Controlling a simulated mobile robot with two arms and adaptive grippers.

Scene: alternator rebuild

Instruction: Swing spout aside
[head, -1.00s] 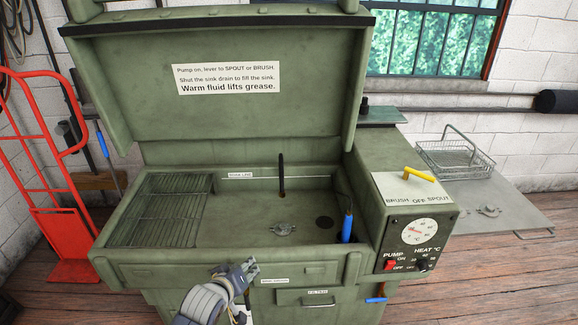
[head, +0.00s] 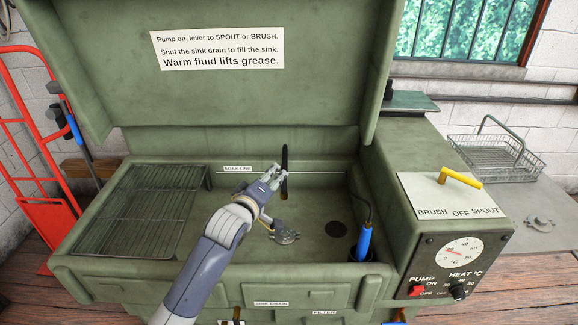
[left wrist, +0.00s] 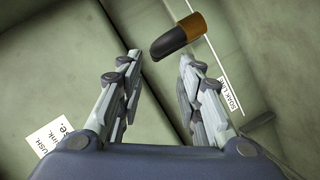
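The spout (head: 284,162) is a slim black upright piece at the back of the green sink, with a brownish section lower down. In the left wrist view it shows as a dark rounded piece (left wrist: 174,41) with a brown end, just beyond the fingertips and near the gap between them. My left gripper (head: 274,175) is beside the spout in the head view. In the left wrist view its two fingers (left wrist: 160,58) are apart with nothing between them. I cannot tell whether a fingertip touches the spout. My right gripper is not in view.
The sink holds a wire rack (head: 140,210) at left, a metal part (head: 288,237) partly behind my arm, a dark round drain (head: 337,229) and a blue-handled brush (head: 364,243). The raised lid (head: 330,85) stands behind. A yellow lever (head: 460,180) sits on the control box at right.

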